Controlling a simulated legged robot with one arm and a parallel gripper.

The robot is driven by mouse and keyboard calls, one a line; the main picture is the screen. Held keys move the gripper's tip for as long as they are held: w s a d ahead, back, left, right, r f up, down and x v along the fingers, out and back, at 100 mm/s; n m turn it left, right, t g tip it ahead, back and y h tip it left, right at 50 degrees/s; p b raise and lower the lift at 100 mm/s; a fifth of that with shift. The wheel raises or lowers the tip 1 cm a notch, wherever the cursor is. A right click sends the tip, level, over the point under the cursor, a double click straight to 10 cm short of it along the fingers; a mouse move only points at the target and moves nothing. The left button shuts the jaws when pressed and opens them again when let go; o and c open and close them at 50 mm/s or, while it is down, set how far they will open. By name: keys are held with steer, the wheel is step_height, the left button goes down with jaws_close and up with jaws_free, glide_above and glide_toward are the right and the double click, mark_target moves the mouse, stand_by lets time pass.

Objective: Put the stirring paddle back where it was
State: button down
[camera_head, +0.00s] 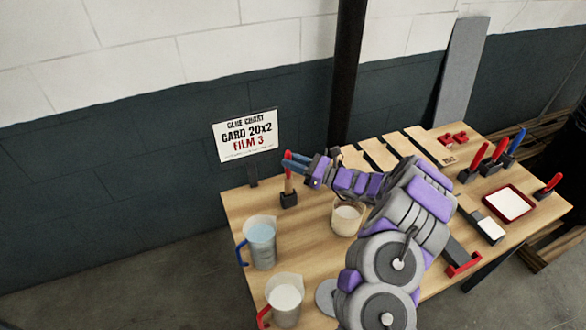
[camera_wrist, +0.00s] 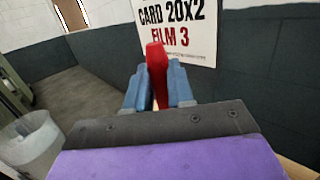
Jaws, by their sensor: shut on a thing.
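The stirring paddle has a red handle (camera_head: 287,165) and a tan shaft below it. My gripper (camera_head: 296,161), with blue fingers, is shut on the red handle. In the wrist view the handle (camera_wrist: 155,68) stands upright between the two blue fingers (camera_wrist: 155,88). The shaft points down at a small dark holder (camera_head: 289,200) on the table's back left part. Its lower end meets the holder's top in the picture; I cannot tell how deep it sits. The wrist view hides the shaft and holder.
A sign (camera_head: 246,137) stands behind the holder. A beaker of pale stuff (camera_head: 347,217) stands to the right, under my arm. A blue-handled jug (camera_head: 260,242) and a red-handled jug (camera_head: 284,300) stand in front. A red tray (camera_head: 509,203) and several handled tools lie at the right.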

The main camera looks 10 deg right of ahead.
mark_target(288, 174)
steer(key=shift+f, duration=1.2)
steer(key=shift+f+b, duration=0.4)
steer(key=shift+f, duration=0.2)
steer(key=c, duration=1)
jaws_free()
